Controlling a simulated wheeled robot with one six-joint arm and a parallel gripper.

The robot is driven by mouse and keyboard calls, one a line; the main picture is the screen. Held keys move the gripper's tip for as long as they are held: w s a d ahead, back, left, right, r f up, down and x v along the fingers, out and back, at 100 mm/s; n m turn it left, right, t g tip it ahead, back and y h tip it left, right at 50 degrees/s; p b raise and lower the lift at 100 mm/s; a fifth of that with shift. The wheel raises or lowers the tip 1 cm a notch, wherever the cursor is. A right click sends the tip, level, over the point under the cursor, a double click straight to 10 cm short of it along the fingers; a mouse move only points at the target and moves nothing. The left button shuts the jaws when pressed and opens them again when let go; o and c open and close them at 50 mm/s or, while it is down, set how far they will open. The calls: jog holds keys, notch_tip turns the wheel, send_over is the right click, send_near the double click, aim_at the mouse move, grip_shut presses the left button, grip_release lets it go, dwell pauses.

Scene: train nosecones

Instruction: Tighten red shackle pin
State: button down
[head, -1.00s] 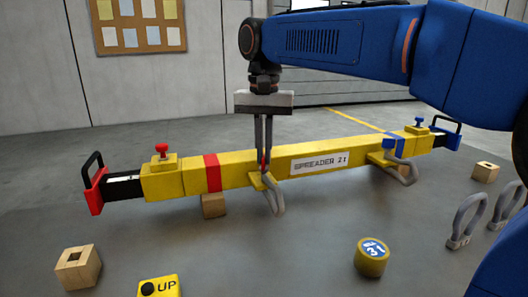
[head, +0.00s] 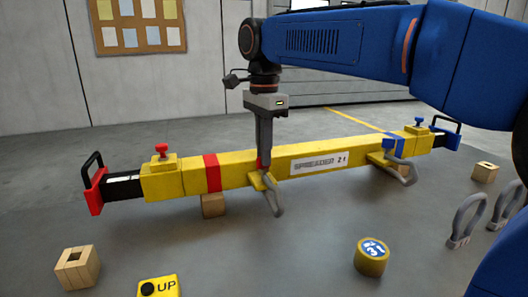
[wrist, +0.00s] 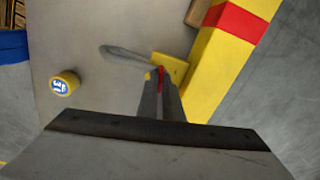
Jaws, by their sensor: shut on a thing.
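My gripper (head: 262,164) points straight down at the near side of the yellow spreader beam (head: 190,181). It is shut on the red shackle pin (wrist: 161,74), which shows as a thin red strip between the fingers in the wrist view. The pin sits at a yellow lug (head: 257,181) on the beam, and a grey shackle (head: 273,200) hangs from that lug towards the table. The fingers hide most of the pin, so I cannot tell how deep it sits.
Two loose shackles (head: 466,220) stand at the right.

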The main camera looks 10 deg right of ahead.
jog(key=shift+r+m, duration=0.1)
jog(key=shift+m, duration=0.9)
jog(key=c, duration=1.9)
grip_release()
notch_tip(320, 180, up, 17)
jog(key=shift+r, duration=0.15)
